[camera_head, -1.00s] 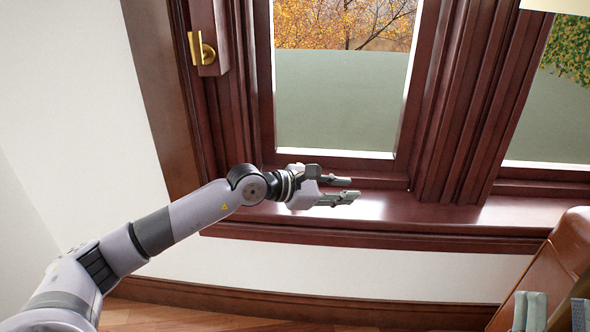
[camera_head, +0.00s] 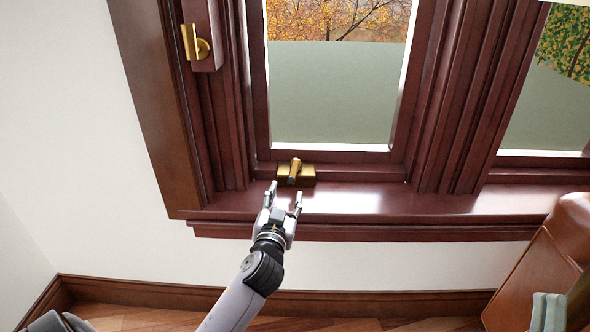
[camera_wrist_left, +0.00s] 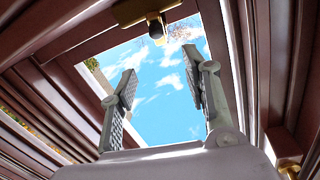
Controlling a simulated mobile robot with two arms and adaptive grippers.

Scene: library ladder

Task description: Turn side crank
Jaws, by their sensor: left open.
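A brass crank (camera_head: 296,172) on a brass base sits at the foot of the window frame, just above the sill. A second brass handle (camera_head: 195,42) is on the wooden block at the left jamb. My left gripper (camera_head: 285,193) is open and empty, its fingers pointing up toward the lower crank, just short of it in the picture. Whether a finger touches it I cannot tell. In the left wrist view, the open fingers (camera_wrist_left: 163,75) stand apart with a brass fitting (camera_wrist_left: 155,26) beyond them. Another brass piece (camera_wrist_left: 288,167) shows at lower right. My right gripper is not in view.
The dark red window sill (camera_head: 400,203) runs across below the panes and is clear to the right. A brown leather-like piece of furniture (camera_head: 545,265) stands at lower right, with a grey-green object (camera_head: 547,312) by it. White wall (camera_head: 75,150) lies at left.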

